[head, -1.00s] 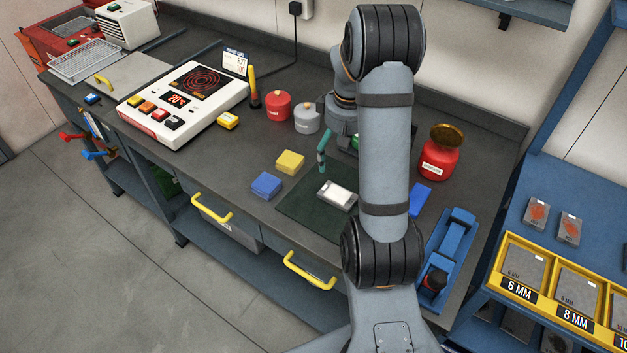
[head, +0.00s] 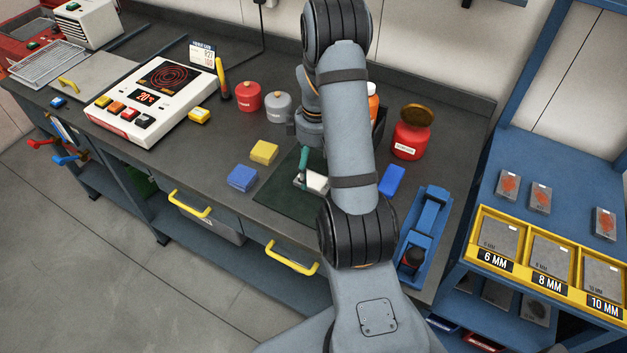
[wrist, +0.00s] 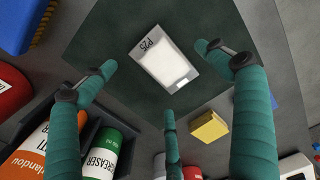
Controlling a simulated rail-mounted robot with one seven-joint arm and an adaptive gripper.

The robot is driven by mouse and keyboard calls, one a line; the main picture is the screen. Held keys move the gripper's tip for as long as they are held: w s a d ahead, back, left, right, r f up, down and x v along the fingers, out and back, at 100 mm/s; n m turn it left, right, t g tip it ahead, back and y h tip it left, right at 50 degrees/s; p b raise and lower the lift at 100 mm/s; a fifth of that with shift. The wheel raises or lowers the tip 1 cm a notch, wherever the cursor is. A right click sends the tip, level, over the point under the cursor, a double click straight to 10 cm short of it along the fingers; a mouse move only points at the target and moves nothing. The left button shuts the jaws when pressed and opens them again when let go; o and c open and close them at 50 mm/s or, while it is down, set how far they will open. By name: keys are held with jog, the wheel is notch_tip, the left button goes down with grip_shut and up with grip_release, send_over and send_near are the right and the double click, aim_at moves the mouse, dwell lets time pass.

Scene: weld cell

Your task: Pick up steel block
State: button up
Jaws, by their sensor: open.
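The steel block (wrist: 165,64) is a pale, bright rectangular block with a dark marking on one end. It lies flat on a dark green mat (wrist: 100,35). In the head view the block (head: 316,182) is partly covered by my arm. My gripper (wrist: 158,70) has teal fingers, spread open and empty. In the wrist view its fingertips stand left, right and below the block, with gaps between. In the head view one finger of my gripper (head: 303,172) shows at the block's left. The fingertip height above the mat is hard to tell.
A yellow block (head: 264,152) and a blue block (head: 242,178) lie left of the mat. Another blue block (head: 392,180) and a blue tool (head: 424,238) are to the right. A red jar (head: 411,135), red canister (head: 248,96) and grey canister (head: 277,106) stand behind. A hot plate (head: 150,100) is far left.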

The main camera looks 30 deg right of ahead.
aim_at(316, 177)
jog(key=shift+f, duration=1.6)
jog(key=shift+c, duration=1.2)
jog(key=c, duration=1.8)
